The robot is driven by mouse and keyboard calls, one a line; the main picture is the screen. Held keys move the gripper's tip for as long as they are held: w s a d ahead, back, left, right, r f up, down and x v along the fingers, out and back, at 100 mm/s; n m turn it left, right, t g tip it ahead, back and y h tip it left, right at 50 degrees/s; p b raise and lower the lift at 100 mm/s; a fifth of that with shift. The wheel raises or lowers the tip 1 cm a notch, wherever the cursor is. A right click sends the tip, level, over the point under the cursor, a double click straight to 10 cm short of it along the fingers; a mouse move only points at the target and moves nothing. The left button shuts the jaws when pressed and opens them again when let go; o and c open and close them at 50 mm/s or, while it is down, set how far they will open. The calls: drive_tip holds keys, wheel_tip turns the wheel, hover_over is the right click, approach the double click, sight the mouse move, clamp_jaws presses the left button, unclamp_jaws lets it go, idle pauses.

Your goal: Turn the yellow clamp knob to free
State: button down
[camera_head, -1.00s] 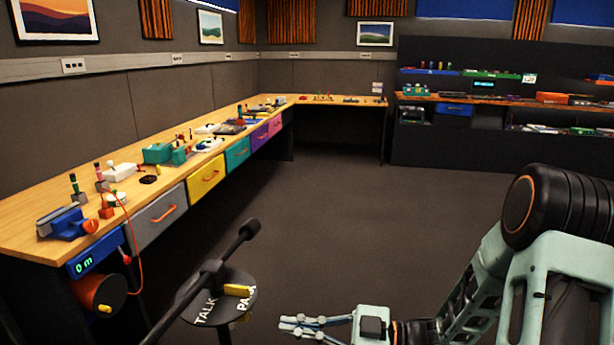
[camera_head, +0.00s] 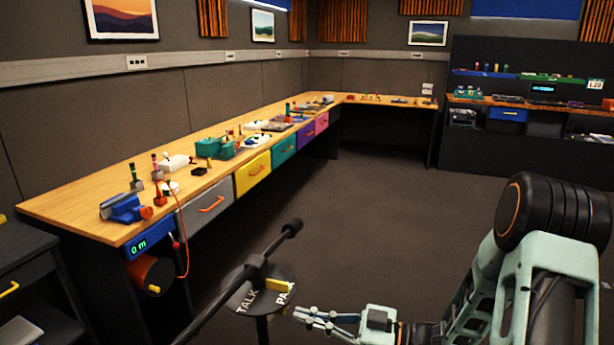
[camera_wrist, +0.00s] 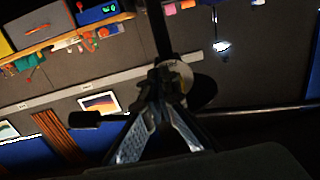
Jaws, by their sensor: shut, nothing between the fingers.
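A black round disc (camera_head: 243,298) with white lettering, "TALK" and a cut-off "PA", sits on a dark stand. A yellow piece (camera_head: 279,285) lies on its right side. Another small yellow piece (camera_head: 154,289) is on the orange-faced drum under the bench. No label shows which one is the clamp knob. My gripper (camera_head: 297,315) is shut and empty, just right of and below the disc in the head view; whether it touches is unclear. In the wrist view my fingers (camera_wrist: 168,84) meet in front of dark stand parts, and no yellow knob is distinguishable there.
A long black boom (camera_head: 270,250) crosses over the disc. The wooden bench (camera_head: 80,205) with a blue vise (camera_head: 125,208) runs along the left wall. A dark cabinet (camera_head: 30,258) stands at left. Open floor (camera_head: 390,220) lies beyond my gripper.

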drive_tip(key=shift+x, duration=1)
drive_tip(key=shift+r, duration=0.15)
drive_tip(key=shift+s, duration=0.3)
drive_tip(key=shift+s+a+p, duration=0.25)
drive_tip(key=shift+s+p, duration=0.25)
drive_tip(key=shift+s, duration=0.1)
drive_tip(key=v, duration=0.6)
drive_tip(key=shift+f, duration=0.5)
